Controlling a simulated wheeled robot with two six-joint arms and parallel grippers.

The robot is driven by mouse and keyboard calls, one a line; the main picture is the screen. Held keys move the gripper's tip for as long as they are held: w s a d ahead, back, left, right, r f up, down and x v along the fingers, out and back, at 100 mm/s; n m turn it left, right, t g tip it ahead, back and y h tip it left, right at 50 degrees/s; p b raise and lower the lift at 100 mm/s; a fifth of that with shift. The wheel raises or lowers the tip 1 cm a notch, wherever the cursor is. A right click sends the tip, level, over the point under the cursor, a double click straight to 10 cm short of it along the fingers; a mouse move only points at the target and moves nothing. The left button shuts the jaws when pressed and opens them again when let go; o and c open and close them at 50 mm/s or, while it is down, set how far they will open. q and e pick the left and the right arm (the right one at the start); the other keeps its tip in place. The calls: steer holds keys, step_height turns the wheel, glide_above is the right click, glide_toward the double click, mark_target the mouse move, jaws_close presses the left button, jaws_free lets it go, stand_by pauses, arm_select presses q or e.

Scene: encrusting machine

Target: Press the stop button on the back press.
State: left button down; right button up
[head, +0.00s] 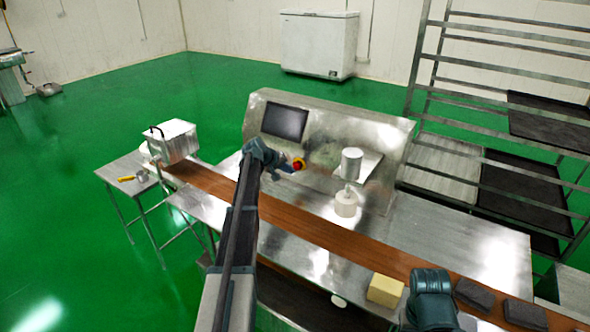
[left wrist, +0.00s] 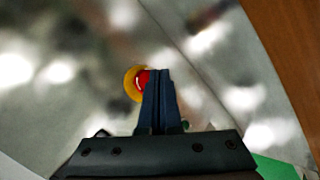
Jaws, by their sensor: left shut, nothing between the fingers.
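The stop button is a red knob on a yellow ring (head: 299,164) on the sloped metal panel of the back press (head: 325,125). My left gripper (head: 288,168) is shut and empty, with its fingers pointing at the button from the left. In the left wrist view, the shut fingertips (left wrist: 158,74) cover the right part of the red button (left wrist: 139,82) and its yellow ring. Whether the fingertips touch it cannot be told. My right arm shows at the bottom right in the head view, but its gripper fingers do not show.
A brown conveyor belt (head: 325,235) runs in front. A yellow block (head: 385,290) and dark blocks (head: 473,294) lie near my right arm.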

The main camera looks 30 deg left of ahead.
arm_select(q)
steer(key=shift+s, duration=0.35)
steer(key=shift+s, duration=0.1)
steer(key=s, duration=0.4)
steer(key=shift+s+a, duration=0.25)
steer(key=shift+s, duration=0.15)
stand_by(0.3)
